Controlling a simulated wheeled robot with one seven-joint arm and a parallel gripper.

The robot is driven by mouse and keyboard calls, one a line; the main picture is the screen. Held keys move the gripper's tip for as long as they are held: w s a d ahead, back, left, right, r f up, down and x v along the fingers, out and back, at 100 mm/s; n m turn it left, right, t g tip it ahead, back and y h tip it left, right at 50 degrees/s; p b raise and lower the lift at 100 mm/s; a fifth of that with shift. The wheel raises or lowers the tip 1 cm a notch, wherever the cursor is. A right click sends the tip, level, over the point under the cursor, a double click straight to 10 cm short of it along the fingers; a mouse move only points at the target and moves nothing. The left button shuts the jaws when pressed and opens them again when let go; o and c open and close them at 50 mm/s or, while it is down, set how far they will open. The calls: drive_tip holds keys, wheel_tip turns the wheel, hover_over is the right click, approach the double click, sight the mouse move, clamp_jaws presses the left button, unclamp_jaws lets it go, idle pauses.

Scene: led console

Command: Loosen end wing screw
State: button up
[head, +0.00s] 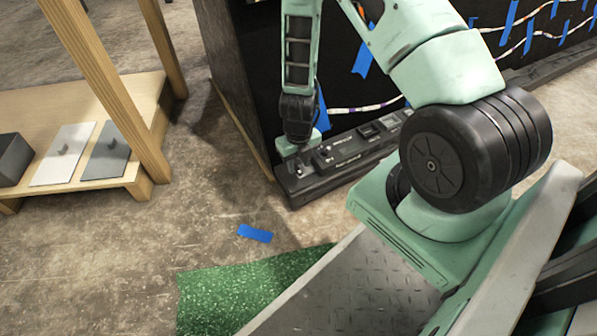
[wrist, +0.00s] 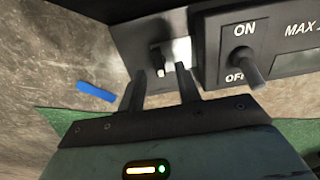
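The console (head: 345,155) is a long black bar on the floor along the foot of the dark panel. In the wrist view, a small dark piece that looks like the wing screw (wrist: 159,58) sticks up from the console's end face (wrist: 140,32), beside a bright patch. My gripper (wrist: 160,76) is open, its two dark fingers apart. The screw lies just beyond and between the fingertips; I cannot tell whether they touch it. In the head view my gripper (head: 291,150) is at the console's near left end, and the screw is hidden or too small to see.
A toggle switch (wrist: 247,66) marked ON and OFF stands right of the fingers. Blue tape (head: 254,233) and a green mat (head: 240,288) lie on the floor. A wooden shelf (head: 150,98) stands left. Wires and blue tape hang on the dark panel (head: 237,62).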

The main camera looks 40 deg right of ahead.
drive_tip(key=shift+f+b, duration=0.3)
drive_tip(key=shift+f, duration=0.5)
drive_tip(key=shift+c, duration=0.3)
clamp_jaws()
